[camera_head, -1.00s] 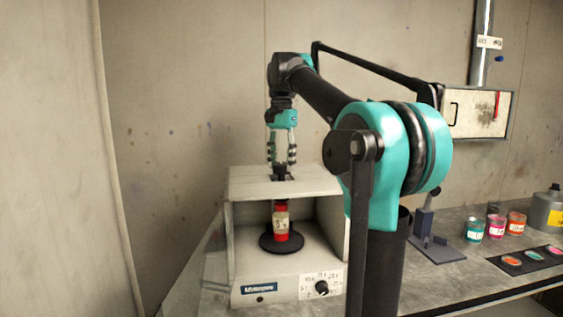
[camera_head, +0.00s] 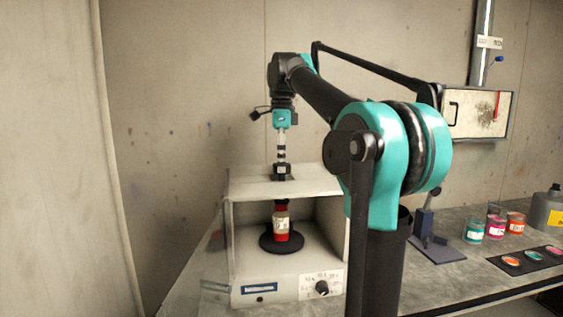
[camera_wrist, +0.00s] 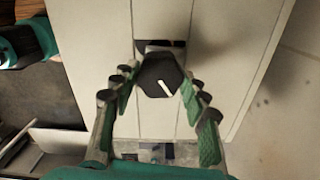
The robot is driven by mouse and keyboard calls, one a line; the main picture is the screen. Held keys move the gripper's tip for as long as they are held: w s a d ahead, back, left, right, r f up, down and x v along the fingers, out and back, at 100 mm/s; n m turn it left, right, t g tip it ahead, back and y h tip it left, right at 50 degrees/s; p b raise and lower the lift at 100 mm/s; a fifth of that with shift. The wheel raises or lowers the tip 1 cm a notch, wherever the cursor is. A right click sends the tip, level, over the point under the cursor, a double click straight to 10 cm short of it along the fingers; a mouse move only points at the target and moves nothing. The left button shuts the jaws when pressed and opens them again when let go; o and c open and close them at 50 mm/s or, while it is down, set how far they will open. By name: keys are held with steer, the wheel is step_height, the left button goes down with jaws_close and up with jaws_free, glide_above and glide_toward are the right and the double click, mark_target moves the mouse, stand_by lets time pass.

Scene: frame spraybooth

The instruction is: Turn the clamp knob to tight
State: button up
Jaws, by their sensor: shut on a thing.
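The clamp knob (camera_wrist: 160,76) is a dark, many-sided knob with a white pointer line. In the wrist view the line slants from upper left to lower right. In the head view the knob (camera_head: 281,171) is on top of the white mixer box (camera_head: 312,183). My gripper (camera_wrist: 160,80) points down from above, its two fingers on either side of the knob and shut on it. In the head view my gripper (camera_head: 281,160) shows edge-on, one finger hiding the other. A red bottle with a pale label (camera_head: 281,224) stands on the black round plate inside the box, below the knob.
The box front has a small black dial (camera_head: 321,287). To the right on the bench are paint jars (camera_head: 496,227), a dark strip with paint samples (camera_head: 533,258) and a dark blue stand (camera_head: 425,223). A wall cabinet (camera_head: 477,113) hangs behind.

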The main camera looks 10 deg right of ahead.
steer(key=m, duration=0.4)
steer(key=shift+m, duration=0.3)
steer(key=m, duration=0.4)
steer(key=shift+m, duration=0.4)
steer(key=o, duration=1.2)
steer(key=shift+c, duration=0.2)
step_height(320, 180, up, 12)
